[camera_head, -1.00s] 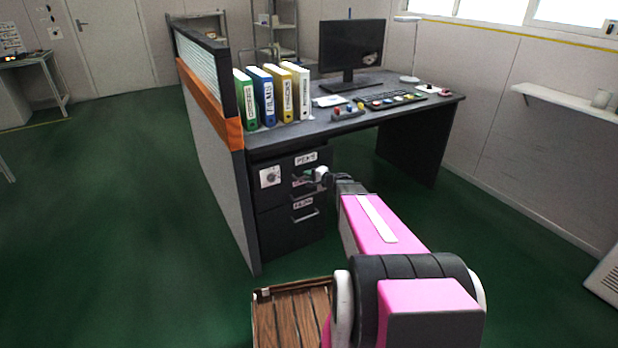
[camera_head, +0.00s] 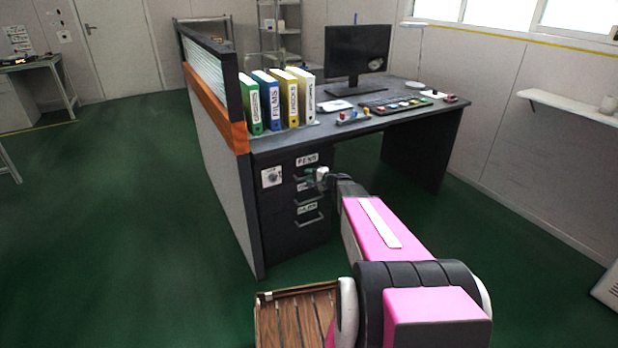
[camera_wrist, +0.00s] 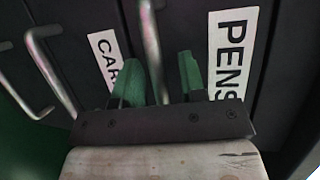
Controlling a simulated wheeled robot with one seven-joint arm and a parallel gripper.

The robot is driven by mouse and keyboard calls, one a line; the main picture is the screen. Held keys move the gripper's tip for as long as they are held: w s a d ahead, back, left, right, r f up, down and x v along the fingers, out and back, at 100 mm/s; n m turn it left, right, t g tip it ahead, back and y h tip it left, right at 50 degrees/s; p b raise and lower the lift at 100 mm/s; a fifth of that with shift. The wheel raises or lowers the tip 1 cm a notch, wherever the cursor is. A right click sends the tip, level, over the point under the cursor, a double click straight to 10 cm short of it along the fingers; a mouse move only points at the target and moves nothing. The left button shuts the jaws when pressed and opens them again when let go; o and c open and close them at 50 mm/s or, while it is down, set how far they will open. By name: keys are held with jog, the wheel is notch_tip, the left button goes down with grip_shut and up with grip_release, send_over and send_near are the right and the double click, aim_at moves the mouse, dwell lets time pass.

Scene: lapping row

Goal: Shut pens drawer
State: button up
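The pens drawer is the top one in the dark cabinet under the desk. Its white PENS label (camera_head: 307,159) shows in the head view and, turned sideways, in the wrist view (camera_wrist: 230,62). Its front looks about level with the fronts below; a small gap cannot be ruled out. My gripper (camera_head: 318,175) is at this drawer's handle. In the wrist view my gripper (camera_wrist: 160,80) has its two green fingers apart, with the pens drawer handle (camera_wrist: 152,45) between them and space beside the bar. My gripper partly hides the drawer in the head view.
Below are another drawer with a partly hidden label (camera_wrist: 104,58) and a lowest drawer with a bar handle (camera_head: 309,221). A partition (camera_head: 222,165) stands left of the cabinet. The desk (camera_head: 400,117) carries binders and a monitor. Green floor (camera_head: 120,200) is open at left.

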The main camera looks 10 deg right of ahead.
jog(key=v, duration=1)
jog(key=shift+s, duration=0.15)
jog(key=s+a+f+n+g+h, duration=0.2)
jog(key=s+a+n+g, duration=0.55)
jog(key=s+a, duration=0.45)
jog(key=s+d+n+g+h, duration=0.2)
jog(key=s+h, duration=0.6)
jog(key=s, duration=0.5)
jog(key=shift+d+r+n+g, duration=0.2)
jog(key=shift+r+n+g, duration=0.35)
jog(key=shift+g, duration=0.7)
